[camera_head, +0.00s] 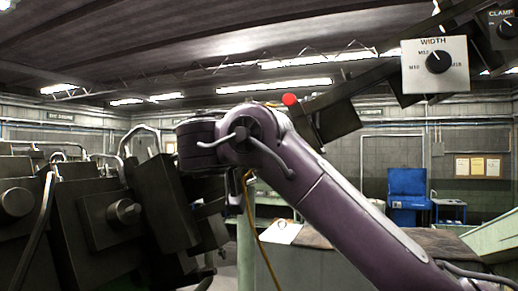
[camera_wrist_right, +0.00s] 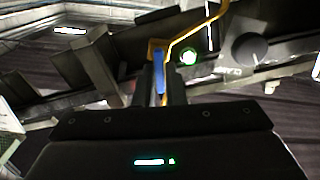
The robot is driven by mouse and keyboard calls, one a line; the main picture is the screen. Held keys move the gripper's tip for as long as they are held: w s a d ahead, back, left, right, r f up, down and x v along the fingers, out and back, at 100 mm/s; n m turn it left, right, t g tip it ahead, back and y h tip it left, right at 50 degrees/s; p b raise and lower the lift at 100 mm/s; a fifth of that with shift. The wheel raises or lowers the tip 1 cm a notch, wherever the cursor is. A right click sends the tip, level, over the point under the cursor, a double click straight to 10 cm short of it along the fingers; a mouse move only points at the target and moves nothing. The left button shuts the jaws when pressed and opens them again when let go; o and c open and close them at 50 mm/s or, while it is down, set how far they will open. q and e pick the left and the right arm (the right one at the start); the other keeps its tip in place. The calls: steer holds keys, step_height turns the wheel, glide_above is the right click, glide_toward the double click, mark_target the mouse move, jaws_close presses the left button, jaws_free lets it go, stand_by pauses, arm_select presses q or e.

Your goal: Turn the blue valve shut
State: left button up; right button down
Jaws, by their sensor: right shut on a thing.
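The blue valve's handle (camera_wrist_right: 159,72) shows in the right wrist view as a narrow blue bar, seen nearly edge-on. My right gripper (camera_wrist_right: 162,86) has its two dark fingers closed on either side of this handle. The fingers hide part of it, and its exact turn angle is hard to tell. In the head view, my purple right arm comes in from the lower right and covers the middle. The blue valve and the right fingertips cannot be made out there. My left gripper is in neither view.
A yellow pipe (camera_wrist_right: 190,37) runs up right from the valve. A lit green button (camera_wrist_right: 188,57) and a dark knob (camera_wrist_right: 249,49) sit close by. Dark machine blocks (camera_head: 95,225) fill the head view's left. A WIDTH dial panel (camera_head: 436,64) and a red button (camera_head: 289,99) are at right.

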steer(key=shift+a+f+n+b, duration=0.15)
steer(key=shift+n+b, duration=0.15)
steer(key=shift+n, duration=0.2)
stand_by(0.3)
steer(key=shift+w+a+f+n+b, duration=0.2)
steer(key=shift+n+b, duration=0.25)
steer(key=shift+n, duration=1.9)
steer(key=shift+s+a+f+n+b, duration=0.15)
steer(key=shift+f+n+b, duration=0.25)
steer(key=shift+n, duration=2)
steer(key=shift+w+a+f+n+b, duration=0.15)
steer(key=shift+n+b, duration=0.4)
steer(key=shift+n, duration=1.8)
steer(key=shift+f, duration=0.1)
steer(key=c, duration=1.6)
jaws_free()
steer(key=shift+s, duration=0.1)
steer(key=shift+o, duration=0.4)
steer(key=shift+r, duration=0.2)
steer(key=shift+d, duration=0.1)
